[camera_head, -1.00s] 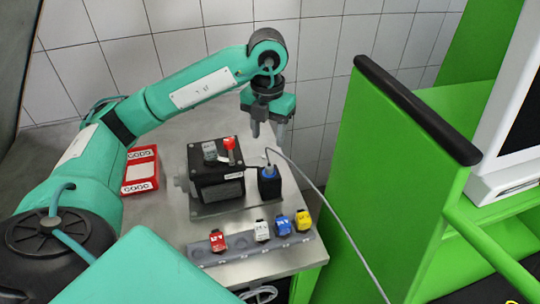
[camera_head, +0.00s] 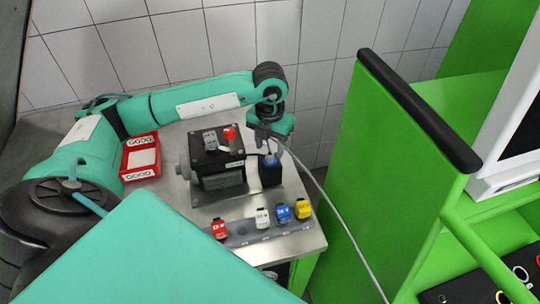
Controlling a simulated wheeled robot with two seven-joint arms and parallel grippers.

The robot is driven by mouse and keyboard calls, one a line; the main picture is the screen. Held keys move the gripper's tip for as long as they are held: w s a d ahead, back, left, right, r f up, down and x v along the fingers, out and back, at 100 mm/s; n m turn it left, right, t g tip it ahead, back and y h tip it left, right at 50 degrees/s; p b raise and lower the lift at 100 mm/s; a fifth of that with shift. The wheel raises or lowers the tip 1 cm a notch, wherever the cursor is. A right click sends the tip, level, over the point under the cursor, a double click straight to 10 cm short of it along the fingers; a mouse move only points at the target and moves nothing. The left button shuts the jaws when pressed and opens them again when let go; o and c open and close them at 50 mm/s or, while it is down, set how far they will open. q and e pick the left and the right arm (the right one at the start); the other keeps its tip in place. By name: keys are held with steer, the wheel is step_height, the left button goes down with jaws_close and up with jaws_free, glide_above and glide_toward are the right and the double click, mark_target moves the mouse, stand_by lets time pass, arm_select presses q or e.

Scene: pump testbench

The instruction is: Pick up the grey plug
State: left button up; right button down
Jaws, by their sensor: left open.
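A small grey block-shaped plug (camera_head: 210,140) stands on top of the black pump box (camera_head: 222,180), beside a red piece (camera_head: 229,134). A grey cable (camera_head: 318,180) ends at a blue connector (camera_head: 271,159) on a small black block right of the box. I cannot tell for certain which of these is the grey plug. My left gripper (camera_head: 268,149) is open, pointing down just above the blue connector. Its fingers partly hide the cable end, and I cannot tell whether they touch it. My right gripper is not in view.
A grey rack (camera_head: 240,240) at the table's front holds red, white, blue and yellow plugs. A red tray (camera_head: 140,158) lies at the left. A tiled wall (camera_head: 225,55) stands behind. A green frame (camera_head: 390,150) with a black rail stands at the right.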

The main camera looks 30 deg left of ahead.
mark_target(270, 154)
arm_select(q)
step_height(270, 154, down, 3)
steer(key=shift+f+p, duration=0.1)
steer(key=shift+p, duration=0.55)
steer(key=shift+f, duration=0.2)
steer(key=shift+c, duration=1)
steer(key=c, duration=0.8)
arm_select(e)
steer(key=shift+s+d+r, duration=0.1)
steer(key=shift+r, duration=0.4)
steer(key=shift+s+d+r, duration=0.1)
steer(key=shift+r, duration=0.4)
